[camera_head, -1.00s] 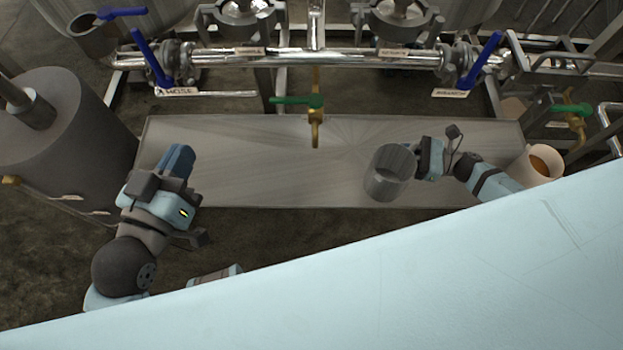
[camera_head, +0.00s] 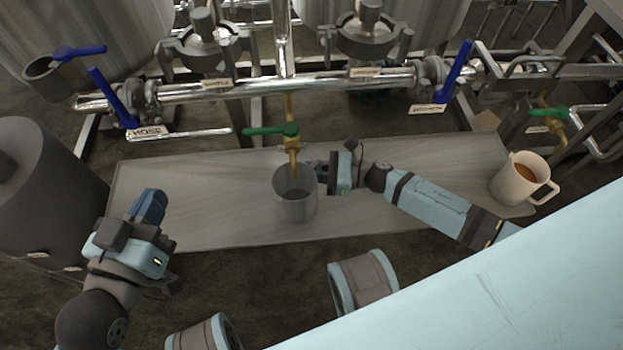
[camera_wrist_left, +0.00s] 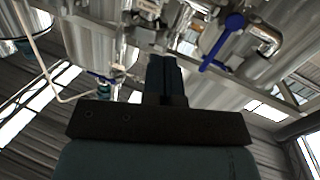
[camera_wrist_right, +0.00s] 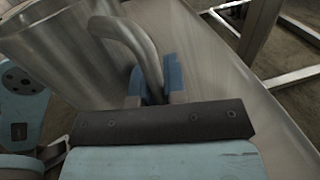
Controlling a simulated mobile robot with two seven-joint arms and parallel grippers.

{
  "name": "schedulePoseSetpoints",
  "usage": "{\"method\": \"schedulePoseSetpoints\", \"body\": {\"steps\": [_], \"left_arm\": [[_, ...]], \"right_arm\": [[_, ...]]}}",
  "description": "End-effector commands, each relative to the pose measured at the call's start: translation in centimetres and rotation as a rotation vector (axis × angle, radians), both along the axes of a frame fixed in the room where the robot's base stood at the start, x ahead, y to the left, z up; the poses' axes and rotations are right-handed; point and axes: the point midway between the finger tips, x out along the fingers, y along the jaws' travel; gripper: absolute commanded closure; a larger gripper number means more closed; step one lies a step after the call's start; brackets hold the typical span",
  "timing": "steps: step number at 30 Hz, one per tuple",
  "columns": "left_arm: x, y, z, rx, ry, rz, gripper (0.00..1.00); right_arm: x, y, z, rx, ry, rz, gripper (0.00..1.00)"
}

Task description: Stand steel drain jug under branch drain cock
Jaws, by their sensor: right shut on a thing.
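The steel jug (camera_head: 295,203) is upright in front of the brass drain cock (camera_head: 292,145) with the green lever (camera_head: 270,130). The cock's spout overlaps the jug's back rim and mouth in the head view. I cannot tell whether the jug's base touches the bench (camera_head: 220,215). My right gripper (camera_head: 317,174) is shut on the jug's handle, at the jug's right. The right wrist view shows its blue fingers (camera_wrist_right: 155,82) around the curved handle (camera_wrist_right: 135,42) beside the jug wall (camera_wrist_right: 70,50). My left gripper (camera_head: 151,204) is shut and empty over the bench's left end.
A white mug (camera_head: 516,182) with brown liquid stands at the bench's right end. Blue-levered valves sit at HOSE (camera_head: 152,133) and at the right plate (camera_head: 427,109). A second green-levered cock (camera_head: 548,113) is at far right. A grey cylindrical vessel (camera_head: 45,200) stands left.

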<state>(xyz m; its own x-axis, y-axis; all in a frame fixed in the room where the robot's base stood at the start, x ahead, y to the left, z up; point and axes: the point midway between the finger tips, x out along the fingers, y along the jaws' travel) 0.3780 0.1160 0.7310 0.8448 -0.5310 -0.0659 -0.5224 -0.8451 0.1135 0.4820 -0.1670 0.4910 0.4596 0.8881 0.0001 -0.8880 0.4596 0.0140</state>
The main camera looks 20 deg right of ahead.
Motion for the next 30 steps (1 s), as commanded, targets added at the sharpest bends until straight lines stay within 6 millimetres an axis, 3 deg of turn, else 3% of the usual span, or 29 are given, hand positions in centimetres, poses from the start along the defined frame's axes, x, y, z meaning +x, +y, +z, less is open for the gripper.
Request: {"method": "schedulePoseSetpoints", "body": {"steps": [8,14,20,21,23,30], "left_arm": [[0.5,0.4,-0.8,0.048,-0.082,0.007,1.00],[1.2,0.7,0.6,0.075,-0.137,0.002,1.00],[1.1,0.7,-0.1,0.075,-0.136,0.006,1.00],[1.1,0.7,0.2,0.077,-0.139,0.006,1.00],[1.1,0.7,0.3,0.076,-0.140,0.006,1.00],[1.1,0.7,0.2,0.077,-0.139,0.006,1.00]], "right_arm": [[0.0,0.1,-3.5,0.001,0.002,0.000,1.00],[0.0,0.1,-3.4,0.001,0.000,0.001,1.00],[0.0,0.1,-4.0,0.001,0.000,0.000,1.00],[0.0,0.0,-3.8,0.000,0.001,0.000,0.79],[0.0,0.1,-3.8,0.000,0.001,0.000,0.65],[0.0,0.0,-3.8,0.000,0.001,0.001,0.63]]}}
